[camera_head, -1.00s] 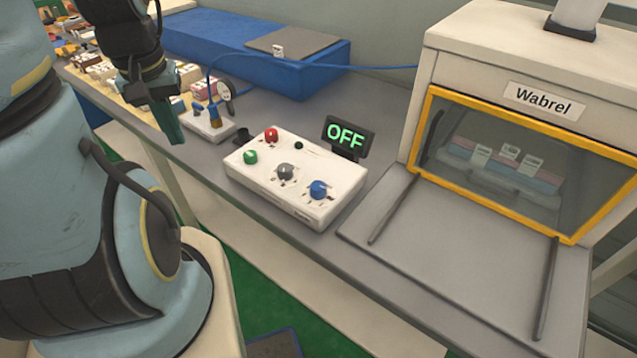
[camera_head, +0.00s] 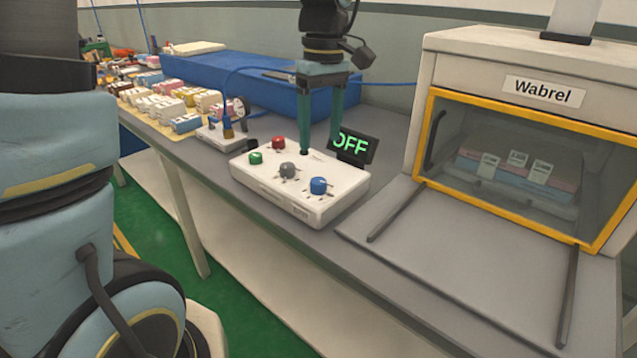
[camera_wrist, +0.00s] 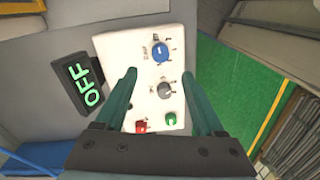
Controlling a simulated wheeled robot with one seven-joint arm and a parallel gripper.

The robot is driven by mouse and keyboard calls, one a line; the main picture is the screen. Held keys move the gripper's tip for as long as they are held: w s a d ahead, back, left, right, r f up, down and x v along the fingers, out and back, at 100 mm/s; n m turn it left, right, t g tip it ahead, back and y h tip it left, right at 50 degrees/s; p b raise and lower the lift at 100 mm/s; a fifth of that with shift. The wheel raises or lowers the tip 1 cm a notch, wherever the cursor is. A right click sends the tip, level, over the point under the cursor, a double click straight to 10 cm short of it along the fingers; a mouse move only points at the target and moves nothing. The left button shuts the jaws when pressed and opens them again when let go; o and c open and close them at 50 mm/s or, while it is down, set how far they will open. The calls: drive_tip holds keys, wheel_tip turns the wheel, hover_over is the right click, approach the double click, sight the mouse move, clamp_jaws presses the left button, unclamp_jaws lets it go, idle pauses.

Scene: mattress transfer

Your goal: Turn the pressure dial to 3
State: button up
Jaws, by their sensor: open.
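A white control box (camera_head: 262,180) on the table carries a grey dial (camera_head: 287,171), a blue dial (camera_head: 318,186), a red button (camera_head: 278,143) and a green button (camera_head: 256,158). I cannot read which dial is for pressure. A small black display (camera_head: 352,146) behind the box reads "OFF". My gripper (camera_head: 320,146) points down over the back part of the box, open and empty. In the wrist view, the grey dial (camera_wrist: 164,91) shows between the spread fingers, the blue dial (camera_wrist: 160,51) just beyond their tips. The fingers appear apart from both dials.
A white machine labelled "Wabrel" (camera_head: 545,90) with a yellow-framed window stands at the right, a flat grey plate before it. A gauge stand (camera_head: 222,130) with a blue hose stands left of the box. A blue mattress-like block (camera_head: 225,75) lies behind. Several small boxes fill the far left.

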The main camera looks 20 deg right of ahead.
sight(318, 180)
drive_tip(key=f, duration=0.9)
drive_tip(key=shift+a+f+p, duration=0.15)
drive_tip(key=shift+a+p, duration=0.1)
drive_tip(key=shift+p, duration=0.15)
clamp_jaws()
